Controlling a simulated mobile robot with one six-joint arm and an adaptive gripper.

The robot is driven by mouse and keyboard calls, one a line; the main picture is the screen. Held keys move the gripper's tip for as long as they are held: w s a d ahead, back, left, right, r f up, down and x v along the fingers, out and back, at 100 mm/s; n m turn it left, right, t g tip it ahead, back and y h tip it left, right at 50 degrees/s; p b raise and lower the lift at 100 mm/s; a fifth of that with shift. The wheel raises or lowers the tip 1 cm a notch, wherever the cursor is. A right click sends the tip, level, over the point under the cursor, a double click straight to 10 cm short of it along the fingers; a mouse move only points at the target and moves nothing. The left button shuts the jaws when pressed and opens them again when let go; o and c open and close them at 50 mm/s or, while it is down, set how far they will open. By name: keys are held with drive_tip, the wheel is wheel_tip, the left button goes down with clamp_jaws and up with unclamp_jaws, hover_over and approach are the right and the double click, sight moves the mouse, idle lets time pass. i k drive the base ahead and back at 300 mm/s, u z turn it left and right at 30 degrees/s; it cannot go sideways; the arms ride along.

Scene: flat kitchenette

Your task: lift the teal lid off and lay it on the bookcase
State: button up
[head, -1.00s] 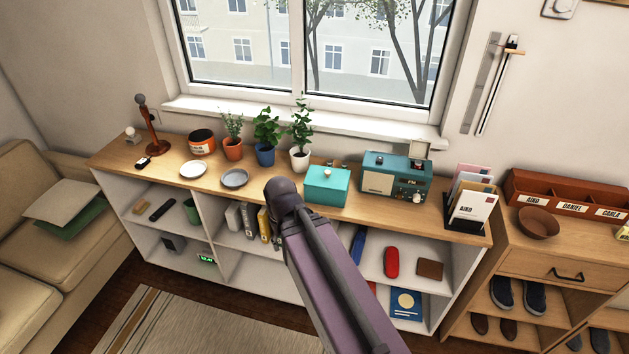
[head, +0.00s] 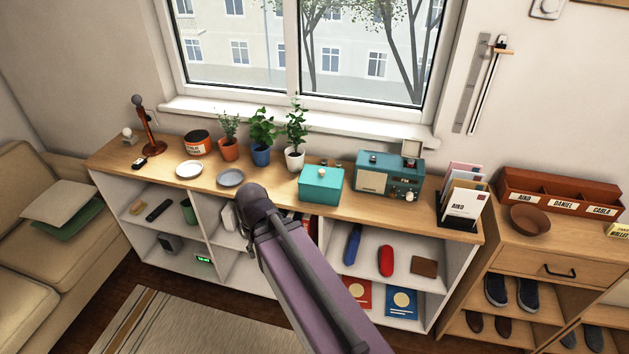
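The teal lid (head: 313,173) with a small pale knob sits on a teal box on top of the low bookcase (head: 285,196), between the potted plants and the radio. The lid looks closed on the box. My arm reaches up from the bottom of the head view, and its dark joint is in front of the bookcase, left of and below the box. My gripper is not visible in this view.
A grey plate (head: 230,178) and a white plate (head: 189,170) lie left of the box. Several potted plants (head: 262,140) stand behind, near the window. A teal radio (head: 388,176) stands close on the right. Bare wood shows along the front edge.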

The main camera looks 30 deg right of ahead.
sight(313, 175)
drive_tip(key=u, duration=0.15)
drive_tip(key=k, duration=1)
drive_tip(key=z, duration=1.4)
drive_tip(key=i, duration=1)
drive_tip(key=z, duration=0.1)
